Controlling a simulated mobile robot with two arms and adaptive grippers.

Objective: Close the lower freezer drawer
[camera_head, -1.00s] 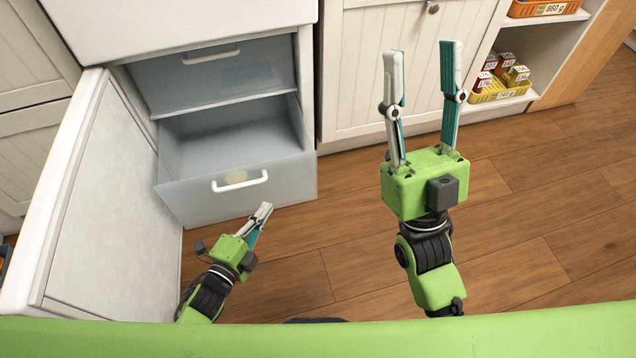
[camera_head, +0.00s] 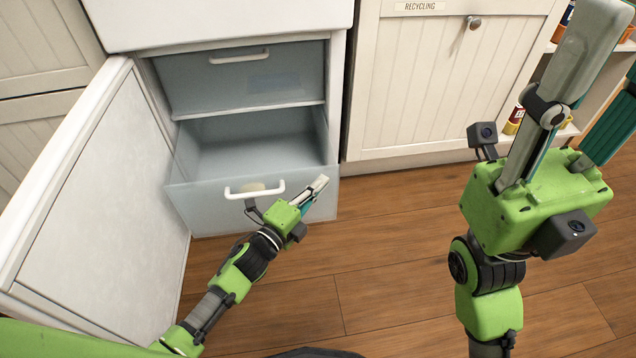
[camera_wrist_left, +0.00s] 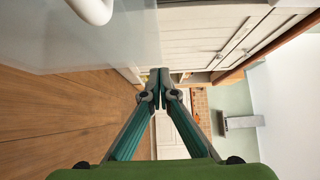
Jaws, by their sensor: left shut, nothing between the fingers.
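The lower freezer drawer (camera_head: 190,207) is pulled out, with a translucent bluish front and a white bar handle (camera_head: 254,191). My right gripper (camera_head: 600,95) is raised at the right, fingers spread apart, one tip cut off by the frame.
The upper freezer drawer (camera_head: 285,80) is pushed in. The open freezer door (camera_head: 100,185) stands on the left. A cabinet labelled "RECYCLING" (camera_head: 440,90) is to the right, beside shelves with goods. The wooden floor (camera_head: 390,250) in front is clear.

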